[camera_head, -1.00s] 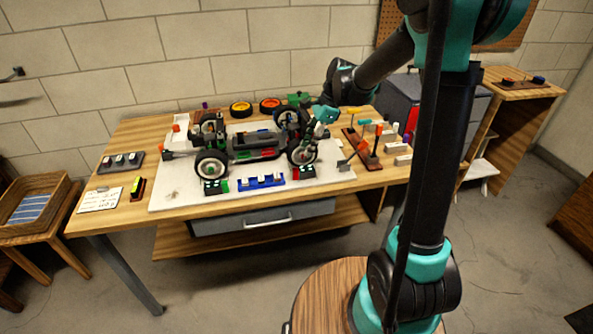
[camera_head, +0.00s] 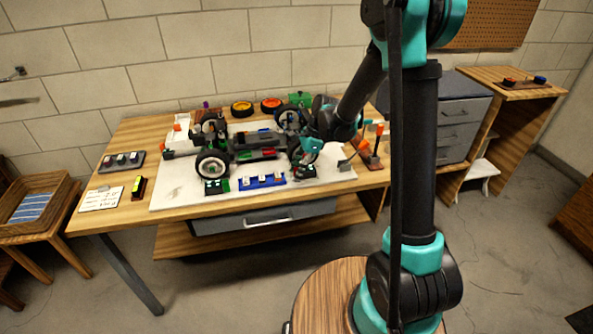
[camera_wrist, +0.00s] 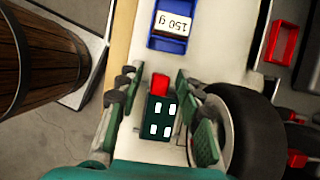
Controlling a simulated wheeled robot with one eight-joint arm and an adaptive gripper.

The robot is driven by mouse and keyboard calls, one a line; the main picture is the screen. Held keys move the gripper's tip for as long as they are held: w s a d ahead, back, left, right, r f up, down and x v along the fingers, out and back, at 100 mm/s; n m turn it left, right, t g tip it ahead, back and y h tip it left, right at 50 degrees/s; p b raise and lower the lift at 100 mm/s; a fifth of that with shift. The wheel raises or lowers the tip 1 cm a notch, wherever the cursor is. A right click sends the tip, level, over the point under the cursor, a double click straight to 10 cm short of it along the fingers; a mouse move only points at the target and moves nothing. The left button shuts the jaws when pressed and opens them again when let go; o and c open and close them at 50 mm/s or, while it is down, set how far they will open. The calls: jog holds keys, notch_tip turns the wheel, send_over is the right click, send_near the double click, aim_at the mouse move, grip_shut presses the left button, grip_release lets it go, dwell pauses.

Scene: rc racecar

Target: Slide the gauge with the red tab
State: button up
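The gauge with the red tab is a small dark green block (camera_wrist: 158,117) with white square marks in the wrist view. Its red tab (camera_wrist: 160,84) sticks out at the end towards the blue weight tray. In the head view the gauge (camera_head: 303,172) sits on the pale mat by the car's near right wheel. My gripper (camera_wrist: 158,90) is open, with one finger on each side of the gauge. It looks empty; I cannot tell whether a finger touches the block. In the head view my gripper (camera_head: 308,150) is low over that wheel and partly hides it.
The black tyre (camera_wrist: 252,125) stands close to my right finger in the wrist view. The blue tray (camera_wrist: 168,42) with a "150 g" weight lies just past the red tab. A gauge with a green tab (camera_head: 224,185) is by the near left wheel.

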grip_shut()
jog(key=shift+w+a, duration=0.2)
jog(key=shift+w, duration=0.4)
jog(key=shift+w+a, duration=0.15)
jog(key=shift+w, duration=0.45)
